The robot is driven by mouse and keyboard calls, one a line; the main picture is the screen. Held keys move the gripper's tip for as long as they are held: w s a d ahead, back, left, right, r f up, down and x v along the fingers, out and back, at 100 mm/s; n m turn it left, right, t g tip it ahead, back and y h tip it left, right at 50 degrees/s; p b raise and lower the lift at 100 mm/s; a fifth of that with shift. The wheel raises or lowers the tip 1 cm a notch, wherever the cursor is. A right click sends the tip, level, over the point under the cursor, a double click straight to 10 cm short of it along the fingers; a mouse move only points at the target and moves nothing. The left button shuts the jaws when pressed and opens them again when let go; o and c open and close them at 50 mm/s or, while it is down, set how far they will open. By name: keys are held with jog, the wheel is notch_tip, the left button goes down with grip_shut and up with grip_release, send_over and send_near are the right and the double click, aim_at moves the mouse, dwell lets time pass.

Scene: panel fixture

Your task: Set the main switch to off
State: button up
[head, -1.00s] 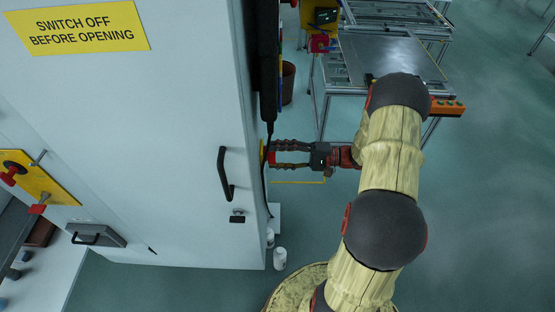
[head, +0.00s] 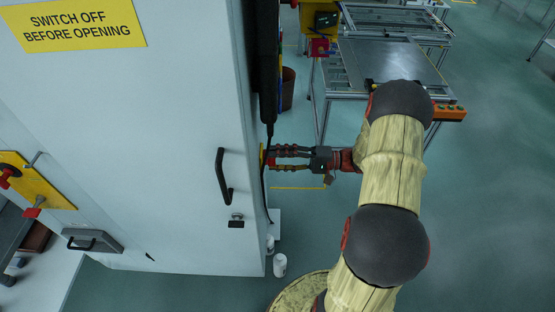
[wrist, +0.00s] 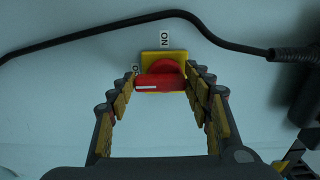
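The main switch is a red rotary handle (wrist: 160,82) on a yellow plate (wrist: 178,57), mounted on the cabinet's side. In the wrist view the handle lies across the picture, with a white mark at its left end. A label above the plate reads ON, turned on its side. A second label (wrist: 136,70) at the left is partly hidden by a finger. My gripper (wrist: 162,76) has its fingers spread, one at each end of the handle; firm contact cannot be told. In the head view my gripper (head: 272,159) reaches the cabinet's side, where the switch is mostly hidden.
The cabinet (head: 170,120) has a black door handle (head: 223,177) and a yellow warning sign (head: 80,25). A black cable (wrist: 95,30) runs above the switch. A metal-framed table (head: 390,65) stands behind my arm. White cylinders (head: 280,264) stand by the cabinet's foot. Floor at right is clear.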

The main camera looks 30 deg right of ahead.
jog(key=o, duration=0.5)
jog(key=shift+c, duration=0.2)
jog(key=v, duration=1.2)
jog(key=shift+f, duration=0.1)
